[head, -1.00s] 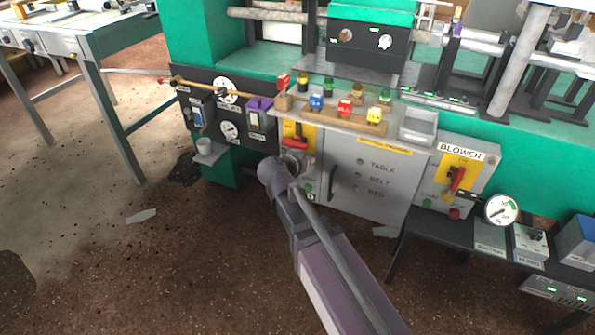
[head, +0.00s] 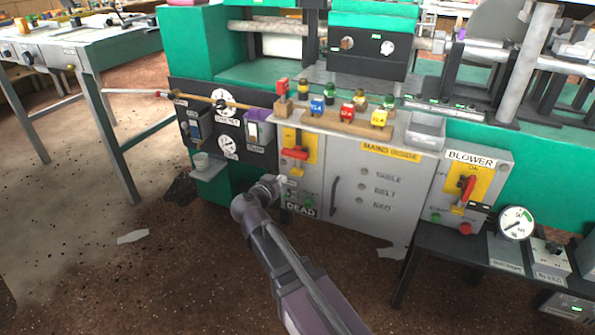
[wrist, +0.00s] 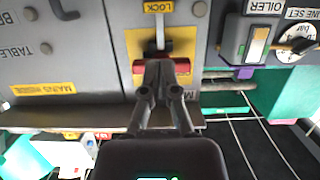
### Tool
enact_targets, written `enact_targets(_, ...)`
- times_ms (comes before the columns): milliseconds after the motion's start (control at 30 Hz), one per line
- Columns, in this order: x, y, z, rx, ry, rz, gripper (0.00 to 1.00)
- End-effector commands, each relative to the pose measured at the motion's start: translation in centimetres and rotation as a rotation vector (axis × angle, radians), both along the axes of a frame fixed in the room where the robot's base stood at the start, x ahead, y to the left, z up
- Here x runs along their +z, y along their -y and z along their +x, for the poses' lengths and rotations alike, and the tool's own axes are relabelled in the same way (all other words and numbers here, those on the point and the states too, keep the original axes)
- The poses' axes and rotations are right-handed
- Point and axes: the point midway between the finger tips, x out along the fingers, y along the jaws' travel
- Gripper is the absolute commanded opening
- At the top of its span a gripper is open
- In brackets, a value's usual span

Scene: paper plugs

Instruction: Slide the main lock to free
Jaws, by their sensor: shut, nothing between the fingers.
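The main lock sits on the grey main switch box, under a yellow LOCK label (wrist: 158,6) in the wrist view, where the picture is turned over. A small grey lock piece (wrist: 151,47) stands on the yellow plate (wrist: 183,46) beside the red switch handle (wrist: 182,67). The red handle also shows in the head view (head: 294,154). My gripper (wrist: 158,68) is shut and empty, its tips over the red handle and close to the lock piece; contact cannot be told. In the head view my gripper (head: 277,184) is at the box's lower left, and the lock is not clear.
A grey cabinet door with a dark handle (head: 333,186) is right of the box. A shelf with coloured blocks (head: 347,113) juts out above. A cup (head: 201,161) on a bracket stands left. The floor in front is mostly clear.

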Motion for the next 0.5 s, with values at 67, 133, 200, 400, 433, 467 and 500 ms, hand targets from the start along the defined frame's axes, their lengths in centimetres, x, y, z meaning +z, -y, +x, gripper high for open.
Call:
enact_targets(67,0.0,0.0,0.1,-0.001,0.000,0.000,0.00)
enact_targets(133,-0.1,0.1,0.2,-0.001,0.000,0.000,0.00)
enact_targets(200,-0.2,0.2,0.5,-0.001,-0.001,0.000,0.00)
enact_targets(400,-0.7,0.7,2.0,-0.002,-0.001,0.001,0.00)
enact_targets(433,-0.8,0.8,2.3,-0.003,-0.001,0.001,0.00)
enact_targets(467,-0.8,0.9,2.7,-0.003,-0.001,0.001,0.00)
enact_targets(500,-1.0,1.1,3.2,-0.002,0.000,0.000,0.00)
